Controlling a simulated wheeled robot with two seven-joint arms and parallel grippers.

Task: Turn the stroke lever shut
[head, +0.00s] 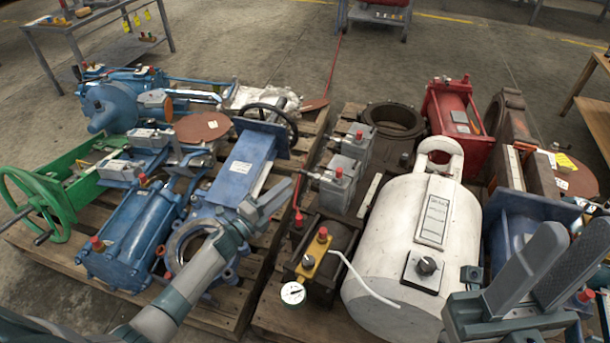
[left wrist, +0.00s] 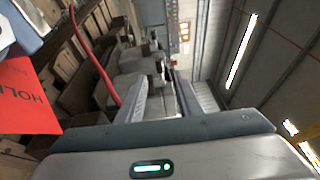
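I cannot tell for sure which part is the stroke lever. A thin red bar (head: 297,193) stands beside the grey actuator boxes (head: 338,187) on the right pallet. A thin pale bent rod (head: 366,281) comes off the yellow gauge block (head: 314,253) in front of the white tank. My left gripper (head: 280,198) is open and empty, just left of the red bar and apart from it. In the left wrist view its fingers (left wrist: 158,100) are spread, with grey boxes beyond them. My right gripper (head: 548,255) is open and empty at the lower right.
The white tank (head: 400,235) stands between my grippers. The left pallet holds blue valves (head: 130,235) and a green handwheel (head: 38,205). A red cylinder (head: 455,120) stands behind. An orange-red tag (left wrist: 28,98) and a red hose (left wrist: 92,58) show at left in the wrist view.

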